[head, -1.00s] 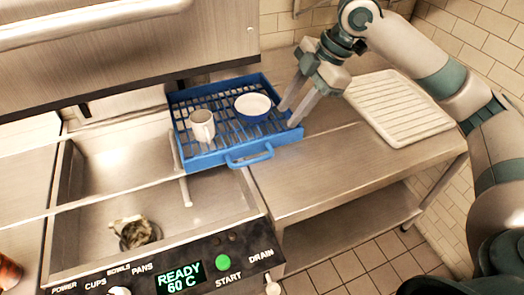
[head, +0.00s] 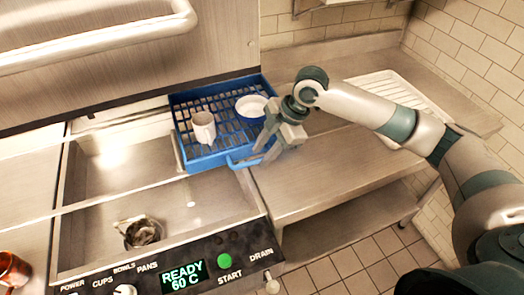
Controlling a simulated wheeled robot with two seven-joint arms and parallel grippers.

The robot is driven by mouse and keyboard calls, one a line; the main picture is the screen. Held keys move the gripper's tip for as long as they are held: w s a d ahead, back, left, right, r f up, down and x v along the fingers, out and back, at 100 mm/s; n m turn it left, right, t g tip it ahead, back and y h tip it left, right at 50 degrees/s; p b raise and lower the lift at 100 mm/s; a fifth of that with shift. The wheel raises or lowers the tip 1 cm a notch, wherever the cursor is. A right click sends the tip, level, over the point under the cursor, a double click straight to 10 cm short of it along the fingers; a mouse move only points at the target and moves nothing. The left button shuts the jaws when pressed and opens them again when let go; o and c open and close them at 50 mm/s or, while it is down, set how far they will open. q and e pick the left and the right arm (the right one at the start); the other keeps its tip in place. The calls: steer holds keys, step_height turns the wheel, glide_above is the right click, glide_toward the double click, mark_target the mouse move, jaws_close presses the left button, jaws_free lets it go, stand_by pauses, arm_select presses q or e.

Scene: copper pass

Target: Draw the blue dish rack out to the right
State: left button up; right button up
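The blue dish rack (head: 207,160) sits under the raised hood, its right part reaching onto the steel counter. It holds a white mug (head: 203,128) on the left and a white bowl (head: 251,106) with a blue outside on the right. The rack's blue loop handle (head: 240,162) is on its front side. My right gripper (head: 261,157) is at the rack's front right corner, fingers pointing down and left beside the right end of the handle. The fingers are apart; I cannot tell whether they touch the handle. My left gripper is out of view.
A steel counter (head: 325,170) runs right of the machine, mostly clear. A white ribbed tray (head: 425,101) lies at its far right, partly behind my arm. The open steel basin (head: 100,215) has a strainer with scraps (head: 142,232). A control panel (head: 205,268) is in front.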

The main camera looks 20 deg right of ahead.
steer(key=shift+a+f, duration=0.2)
steer(key=shift+f, duration=0.2)
steer(key=shift+w, duration=0.1)
jaws_close()
steer(key=shift+d, duration=0.1)
steer(key=d, duration=0.6)
steer(key=d+p, duration=0.1)
steer(key=d, duration=0.5)
steer(key=d+p, duration=0.1)
steer(key=d, duration=0.5)
steer(key=shift+w, duration=0.3)
steer(key=shift+d, duration=0.35)
steer(key=shift+d+r, duration=0.1)
